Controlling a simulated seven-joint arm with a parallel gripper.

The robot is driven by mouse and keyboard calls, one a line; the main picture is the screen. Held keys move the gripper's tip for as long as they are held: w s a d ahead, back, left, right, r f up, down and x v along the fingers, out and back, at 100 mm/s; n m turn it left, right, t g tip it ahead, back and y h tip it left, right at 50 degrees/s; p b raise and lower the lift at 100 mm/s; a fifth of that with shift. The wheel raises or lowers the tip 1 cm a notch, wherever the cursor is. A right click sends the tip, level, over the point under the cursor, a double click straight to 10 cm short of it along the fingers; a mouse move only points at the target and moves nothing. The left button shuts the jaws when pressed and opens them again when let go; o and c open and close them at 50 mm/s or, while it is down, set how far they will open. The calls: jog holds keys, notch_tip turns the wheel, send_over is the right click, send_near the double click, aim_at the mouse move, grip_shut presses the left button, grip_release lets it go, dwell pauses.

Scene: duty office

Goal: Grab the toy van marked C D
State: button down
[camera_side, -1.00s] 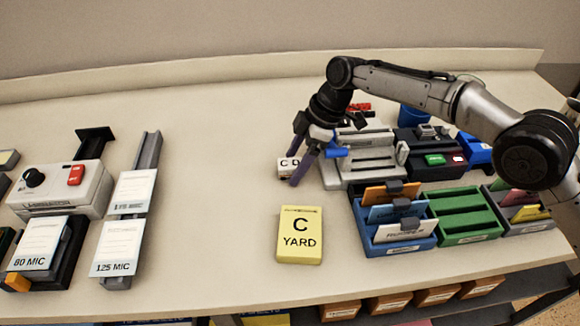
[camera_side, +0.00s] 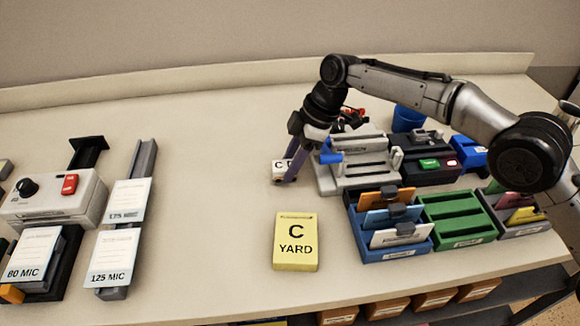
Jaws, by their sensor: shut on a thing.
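The toy van (camera_side: 279,168) is a small white block with black letters on its side; a C shows and the rest is covered by a finger. It sits on the table, left of the grey rack. My gripper (camera_side: 287,173) points down at it with its purple-grey fingers, shut on the van. The van's far side is hidden behind the fingers.
A yellow block marked C YARD (camera_side: 296,242) lies in front of the van. A grey rack (camera_side: 362,174) stands close on the right, with blue (camera_side: 398,254) and green (camera_side: 462,240) trays nearer. A laminator (camera_side: 52,200) is at left. The table's middle left is clear.

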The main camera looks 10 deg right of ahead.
notch_tip(320, 180, up, 8)
jog(key=shift+r, duration=0.2)
